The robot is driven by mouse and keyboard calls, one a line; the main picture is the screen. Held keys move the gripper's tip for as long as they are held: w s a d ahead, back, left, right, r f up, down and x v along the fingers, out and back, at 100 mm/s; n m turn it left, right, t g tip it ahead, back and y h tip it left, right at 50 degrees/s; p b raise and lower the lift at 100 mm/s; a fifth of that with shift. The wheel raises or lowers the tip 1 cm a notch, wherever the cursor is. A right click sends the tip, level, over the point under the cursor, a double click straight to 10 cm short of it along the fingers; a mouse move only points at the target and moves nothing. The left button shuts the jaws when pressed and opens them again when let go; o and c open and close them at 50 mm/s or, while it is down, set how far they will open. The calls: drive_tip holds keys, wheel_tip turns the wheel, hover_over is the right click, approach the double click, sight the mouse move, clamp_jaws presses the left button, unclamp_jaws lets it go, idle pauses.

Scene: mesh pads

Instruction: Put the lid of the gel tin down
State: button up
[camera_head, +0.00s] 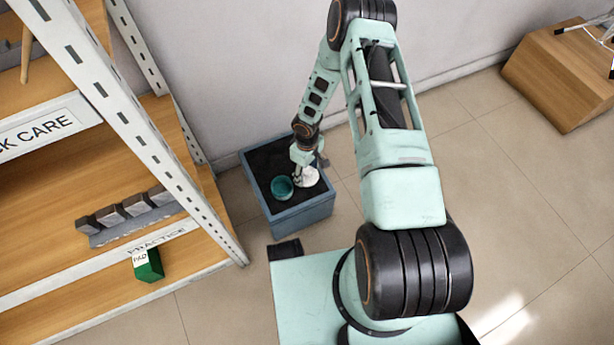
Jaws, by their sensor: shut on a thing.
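The open gel tin (282,187) is a round teal tin standing on the dark top of a blue-grey box (300,217). The white round lid (306,178) is just to its right, under my gripper (299,172). My gripper points down and is shut on the lid. Its fingers are small here and partly cover the lid. I cannot tell whether the lid touches the dark surface or hangs just above it.
A metal-framed shelf (133,80) with wooden boards stands at the left, holding dark grey blocks (123,208) and a green box (148,265). A wall is close behind the blue-grey box. A wooden block (562,75) stands at the far right. Tiled floor is clear between.

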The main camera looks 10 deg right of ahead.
sight(307, 177)
drive_tip(key=shift+w+f+b, duration=0.15)
drive_tip(key=shift+f+b, duration=0.5)
drive_tip(key=shift+f, duration=1)
drive_tip(key=shift+f, duration=0.2)
drive_tip(key=o, duration=0.9)
drive_tip(key=shift+r, duration=0.1)
drive_tip(key=shift+o, duration=0.2)
wheel_tip(307, 177, up, 12)
drive_tip(key=p, duration=0.4)
drive_tip(key=shift+r, duration=0.15)
